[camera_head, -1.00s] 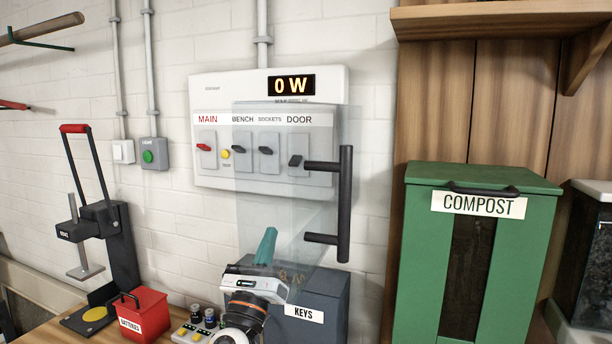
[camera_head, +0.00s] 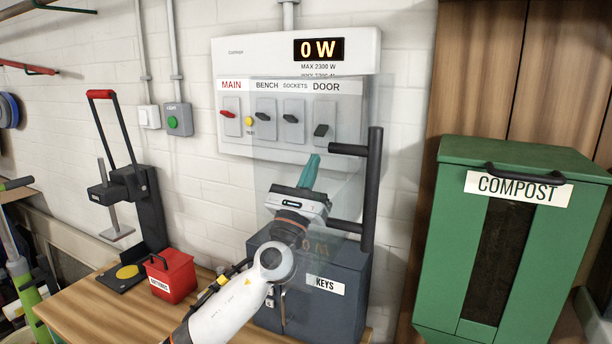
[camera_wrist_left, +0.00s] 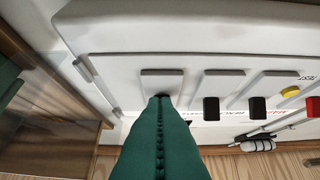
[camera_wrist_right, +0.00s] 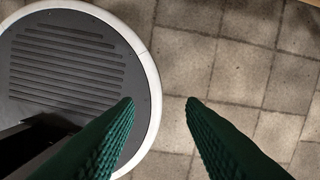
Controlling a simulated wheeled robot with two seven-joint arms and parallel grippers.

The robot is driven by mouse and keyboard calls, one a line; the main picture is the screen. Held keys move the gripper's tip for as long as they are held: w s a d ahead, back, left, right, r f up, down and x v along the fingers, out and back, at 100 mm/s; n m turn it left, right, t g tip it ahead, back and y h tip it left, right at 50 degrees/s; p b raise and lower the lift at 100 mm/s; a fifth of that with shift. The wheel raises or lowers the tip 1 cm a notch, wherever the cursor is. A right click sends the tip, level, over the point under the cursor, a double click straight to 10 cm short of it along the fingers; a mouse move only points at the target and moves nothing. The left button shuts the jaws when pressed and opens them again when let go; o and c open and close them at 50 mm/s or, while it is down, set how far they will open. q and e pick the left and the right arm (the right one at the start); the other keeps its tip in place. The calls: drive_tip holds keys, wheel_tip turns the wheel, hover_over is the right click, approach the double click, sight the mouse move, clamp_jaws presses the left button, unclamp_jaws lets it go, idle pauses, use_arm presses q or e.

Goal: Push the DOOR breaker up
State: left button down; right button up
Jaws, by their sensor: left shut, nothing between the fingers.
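The DOOR breaker (camera_head: 320,130) is a black lever on a grey plate, rightmost in the row on the white panel (camera_head: 225,60). Its lever appears tilted down to the left. My left gripper (camera_head: 311,160) has its green fingers closed together and pointing up, just below the DOOR breaker. In the left wrist view, the fingertips (camera_wrist_left: 162,98) overlap the lower edge of the rightmost breaker's plate (camera_wrist_left: 162,78) and hide most of its lever. I cannot tell whether they touch it. My right gripper (camera_wrist_right: 160,102) is open and empty above the floor.
A clear cover with a black handle (camera_head: 372,190) stands open at the panel's right. The red MAIN lever (camera_head: 228,114) and other breakers sit left of DOOR. The display (camera_head: 319,49) reads 0 W. Below are a KEYS box (camera_head: 345,285) and red box (camera_head: 172,275); a green COMPOST bin (camera_head: 480,260) stands right.

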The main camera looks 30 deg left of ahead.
use_arm(q)
drive_tip(key=p+x, duration=0.1)
drive_tip(key=x, duration=0.3)
use_arm(e)
drive_tip(key=shift+s+r, duration=0.65)
drive_tip(key=shift+s, duration=0.1)
drive_tip(key=shift+a, duration=0.1)
use_arm(q)
drive_tip(key=shift+s+r, duration=0.15)
use_arm(e)
drive_tip(key=shift+w+r, duration=0.1)
drive_tip(key=shift+r, duration=0.1)
use_arm(q)
drive_tip(key=shift+s+r+p, duration=0.2)
drive_tip(key=shift+p, duration=0.2)
use_arm(e)
drive_tip(key=shift+r, duration=0.25)
use_arm(q)
drive_tip(key=shift+s+r+p, duration=0.55)
drive_tip(key=shift+r+p, duration=0.05)
drive_tip(key=shift+r, duration=0.1)
use_arm(e)
drive_tip(key=shift+r, duration=0.65)
use_arm(q)
drive_tip(key=shift+a, duration=0.1)
use_arm(e)
drive_tip(key=shift+d, duration=0.25)
